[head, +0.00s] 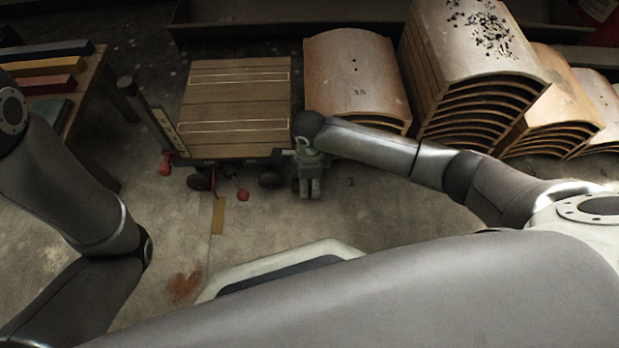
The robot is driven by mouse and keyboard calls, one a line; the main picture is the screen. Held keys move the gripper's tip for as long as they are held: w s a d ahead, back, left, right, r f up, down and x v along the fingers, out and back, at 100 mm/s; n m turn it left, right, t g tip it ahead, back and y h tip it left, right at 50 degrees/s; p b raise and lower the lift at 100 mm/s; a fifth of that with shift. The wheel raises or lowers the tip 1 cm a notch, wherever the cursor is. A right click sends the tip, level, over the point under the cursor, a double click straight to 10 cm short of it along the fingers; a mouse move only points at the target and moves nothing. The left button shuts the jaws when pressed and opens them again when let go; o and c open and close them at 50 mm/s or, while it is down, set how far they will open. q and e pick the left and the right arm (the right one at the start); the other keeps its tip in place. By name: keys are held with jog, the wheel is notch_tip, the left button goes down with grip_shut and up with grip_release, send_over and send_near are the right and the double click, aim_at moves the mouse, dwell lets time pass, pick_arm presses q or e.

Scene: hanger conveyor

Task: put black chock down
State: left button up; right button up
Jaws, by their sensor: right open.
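My right gripper (310,190) is open and points down at the front right corner of a wooden flatbed cart (235,135), close to the floor. A small dark shape shows just left of its fingers, near the cart's right front wheel (270,179). I cannot tell whether this shape is the black chock or part of the cart, and I cannot make out the chock elsewhere. My left arm (85,195) is at the left, but its gripper is out of view.
A wooden table (88,95) with coloured bars stands at the left. Stacks of curved wooden panels (355,75) stand behind my right arm. The concrete floor before the cart is mostly clear.

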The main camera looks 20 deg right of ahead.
jog(key=shift+r, duration=0.1)
notch_tip(320, 180, up, 11)
jog(key=p, duration=0.7)
jog(key=shift+r+p, duration=0.35)
jog(key=shift+r, duration=0.2)
